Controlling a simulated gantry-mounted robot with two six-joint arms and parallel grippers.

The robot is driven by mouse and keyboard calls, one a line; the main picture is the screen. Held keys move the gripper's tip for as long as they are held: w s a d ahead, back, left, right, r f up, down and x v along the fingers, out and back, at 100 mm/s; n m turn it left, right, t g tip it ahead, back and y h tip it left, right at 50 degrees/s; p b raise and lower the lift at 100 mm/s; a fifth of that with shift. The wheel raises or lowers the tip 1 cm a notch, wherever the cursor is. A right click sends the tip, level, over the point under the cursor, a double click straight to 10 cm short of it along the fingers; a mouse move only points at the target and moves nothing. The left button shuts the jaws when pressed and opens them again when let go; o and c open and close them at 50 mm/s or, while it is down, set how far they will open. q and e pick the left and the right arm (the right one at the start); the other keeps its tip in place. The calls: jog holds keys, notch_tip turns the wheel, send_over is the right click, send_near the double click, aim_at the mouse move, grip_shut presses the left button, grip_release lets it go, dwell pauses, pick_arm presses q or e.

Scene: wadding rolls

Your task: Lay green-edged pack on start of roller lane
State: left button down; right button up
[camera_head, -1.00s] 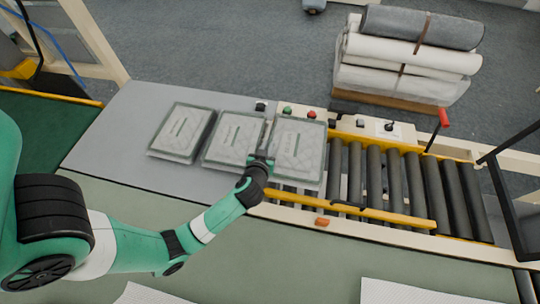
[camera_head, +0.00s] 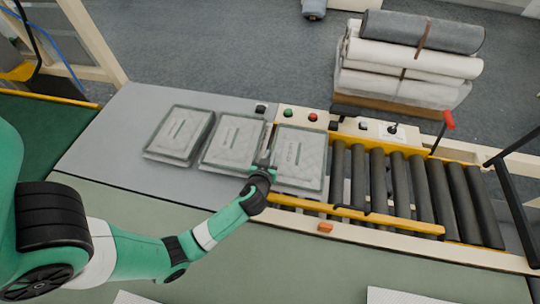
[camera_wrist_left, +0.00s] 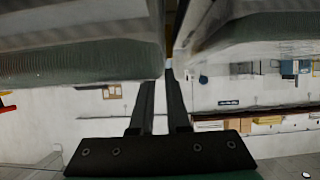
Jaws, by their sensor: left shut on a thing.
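The green-edged pack (camera_head: 303,158) is the rightmost of three similar pale, flat packs in the head view. It lies roughly level over the left start of the roller lane (camera_head: 400,190); whether it touches the rollers I cannot tell. My left gripper (camera_head: 264,160) is shut on its left edge, in the gap beside the middle pack (camera_head: 233,140). In the left wrist view the narrow fingers (camera_wrist_left: 166,85) reach close together into a gap between two large, pale, green-edged bodies. The fingertips' grip is partly hidden. My right gripper is out of view.
Another pack (camera_head: 180,133) lies left on the grey table (camera_head: 110,150). A control box with a green and a red button (camera_head: 312,117) stands behind the held pack. A yellow rail (camera_head: 385,216) edges the lane. The rollers to the right are clear. Rolls (camera_head: 415,60) are stacked behind.

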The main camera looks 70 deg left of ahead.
pick_arm(q)
jog(key=c, duration=0.9)
grip_release()
jog(key=shift+r+p, duration=0.3)
jog(key=shift+p, duration=0.1)
jog(key=shift+r+p, duration=0.6)
jog(key=shift+p, duration=0.05)
jog(key=p+v, duration=0.6)
jog(key=shift+s+d+r+p, duration=0.15)
jog(key=shift+d+r+p, duration=0.1)
jog(key=shift+r+p, duration=0.15)
jog(key=p+v, duration=0.2)
jog(key=p, duration=0.3)
jog(key=f+p+v, duration=0.1)
jog(key=p+v, duration=0.2)
jog(key=p, duration=0.3)
jog(key=shift+s+d, duration=0.1)
jog(key=shift+s, duration=0.05)
